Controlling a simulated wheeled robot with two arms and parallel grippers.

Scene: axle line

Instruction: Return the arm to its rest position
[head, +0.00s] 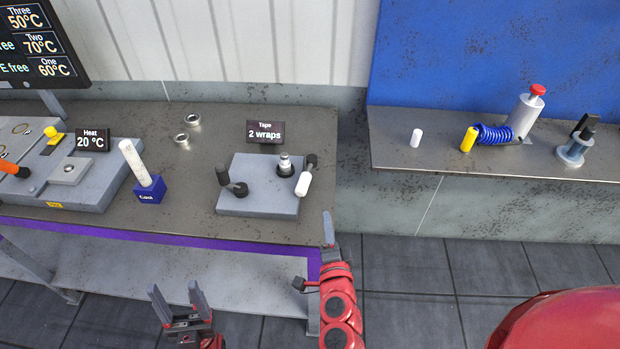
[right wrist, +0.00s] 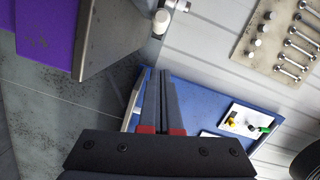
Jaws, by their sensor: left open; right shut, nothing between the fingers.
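My left gripper (head: 174,292) is open and empty at the bottom of the head view, in front of the left bench and over the floor. My right gripper (head: 327,222) shows in the head view as a narrow dark tip above the red right arm, just off the right end of the left bench. In the right wrist view my right gripper (right wrist: 166,74) has its two fingers together with nothing between them. Which arm the task means cannot be told.
The left bench (head: 220,130) holds the grey tape fixture (head: 256,208), a blue Cool block (head: 149,191) with a white rod, and two metal rings. The right shelf (head: 390,150) carries a white cylinder, a bottle and a blue coil. Floor between is clear.

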